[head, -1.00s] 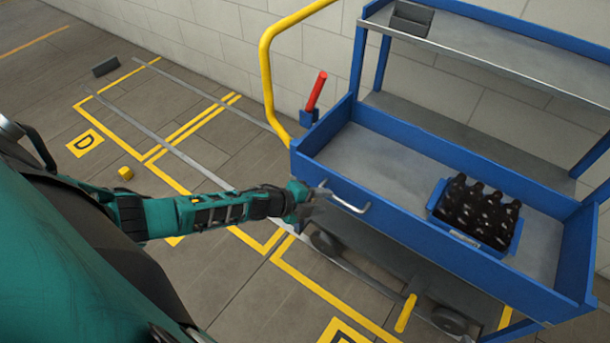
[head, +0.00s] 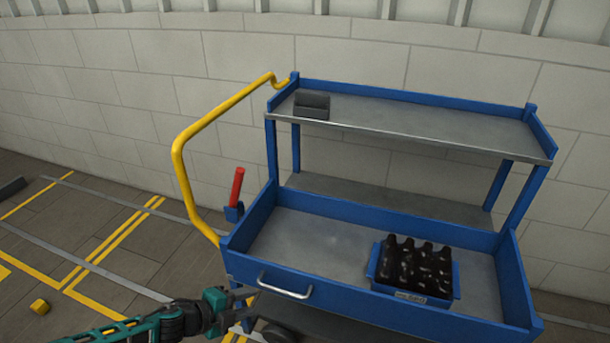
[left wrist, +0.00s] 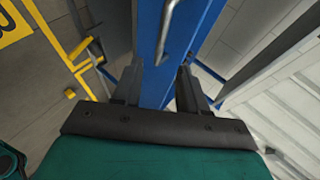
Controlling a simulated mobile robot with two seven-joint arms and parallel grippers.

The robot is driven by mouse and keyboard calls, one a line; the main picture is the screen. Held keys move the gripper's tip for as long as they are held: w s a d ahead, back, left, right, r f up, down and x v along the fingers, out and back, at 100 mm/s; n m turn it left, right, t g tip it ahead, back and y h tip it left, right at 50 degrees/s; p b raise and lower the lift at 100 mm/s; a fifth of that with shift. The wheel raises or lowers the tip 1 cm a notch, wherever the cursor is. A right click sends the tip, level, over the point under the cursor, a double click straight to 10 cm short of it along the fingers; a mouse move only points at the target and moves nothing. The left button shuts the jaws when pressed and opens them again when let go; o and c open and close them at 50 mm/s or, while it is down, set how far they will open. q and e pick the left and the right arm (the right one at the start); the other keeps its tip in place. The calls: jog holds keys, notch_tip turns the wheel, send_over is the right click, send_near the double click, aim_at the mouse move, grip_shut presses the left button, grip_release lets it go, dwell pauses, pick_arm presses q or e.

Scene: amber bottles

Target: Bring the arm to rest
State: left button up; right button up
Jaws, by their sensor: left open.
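My left gripper (head: 238,301) is at the lower left of the head view, just in front of the cart's blue front wall, left of and below its silver handle. Its two dark fingers (left wrist: 157,88) stand apart and empty in the left wrist view, with the blue wall and the silver handle beyond them. The teal arm comes in from the bottom left. My right gripper shows in neither view. A blue crate (head: 411,293) of dark bottles (head: 416,265) sits in the cart's lower tray, apart from the gripper.
The blue cart (head: 375,317) has a yellow push rail (head: 183,172), a silver handle (head: 285,292) and a red lever (head: 237,187). A dark grey box (head: 312,105) is on its upper shelf. A yellow block (head: 40,306) lies on the open floor at left.

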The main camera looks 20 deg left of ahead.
pick_arm(q)
jog(key=s+d+r+n+t, duration=0.1)
jog(key=s+d+r+n, duration=0.2)
jog(key=s+d+n, duration=0.5)
jog(key=s+r+n+y, duration=0.1)
jog(key=n, duration=0.2)
jog(key=s+d+r+n+y, duration=0.1)
jog(key=s+n, duration=0.1)
jog(key=n, duration=0.1)
jog(key=s+r+n+y, duration=0.1)
jog(key=n, duration=0.3)
jog(key=shift+s+d+y, duration=0.2)
jog(key=shift+s+y, duration=0.05)
jog(key=shift+y, duration=0.05)
jog(key=shift+d, duration=0.15)
